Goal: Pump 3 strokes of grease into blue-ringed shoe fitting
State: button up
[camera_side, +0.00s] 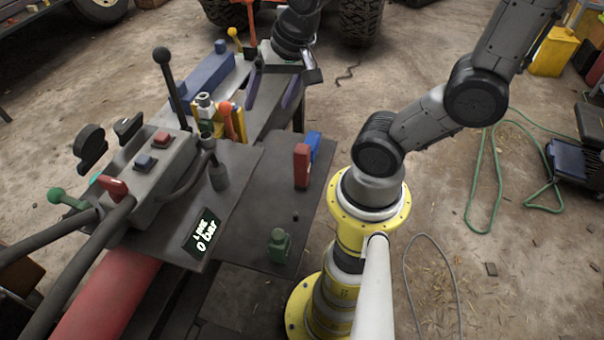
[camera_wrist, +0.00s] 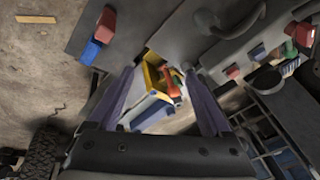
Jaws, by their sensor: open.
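My gripper (camera_side: 268,104) is open above the far end of the splitter beam, with its two purple fingers apart and nothing between them. In the wrist view my open gripper (camera_wrist: 160,74) faces a yellow part (camera_wrist: 151,72) and an orange part (camera_wrist: 171,84) beyond the fingertips. In the side view the orange part (camera_side: 239,121) stands by a green and white canister-like piece (camera_side: 206,112). A hose ends in a dark nozzle-like piece (camera_side: 218,174). I cannot make out a blue-ringed fitting.
A long blue block (camera_side: 207,76) lies left of my gripper. A tall black-knobbed lever (camera_side: 166,75) and a yellow-knobbed lever (camera_side: 235,41) rise nearby. Red (camera_side: 302,166) and blue (camera_side: 314,144) blocks and a green bottle (camera_side: 280,246) stand on the right-hand plate.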

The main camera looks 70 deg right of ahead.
jog(key=d+f+m+g, duration=0.2)
jog(key=d+f+m, duration=0.3)
jog(key=f, duration=0.2)
jog(key=m+g, duration=0.2)
send_over(302, 166)
jog(key=d, duration=0.2)
jog(key=shift+y, duration=0.4)
notch_tip(302, 166, down, 6)
jog(key=shift+w, duration=0.15)
notch_tip(302, 166, down, 13)
jog(key=shift+w+f, duration=0.15)
jog(key=shift+f, duration=0.05)
grip_shut()
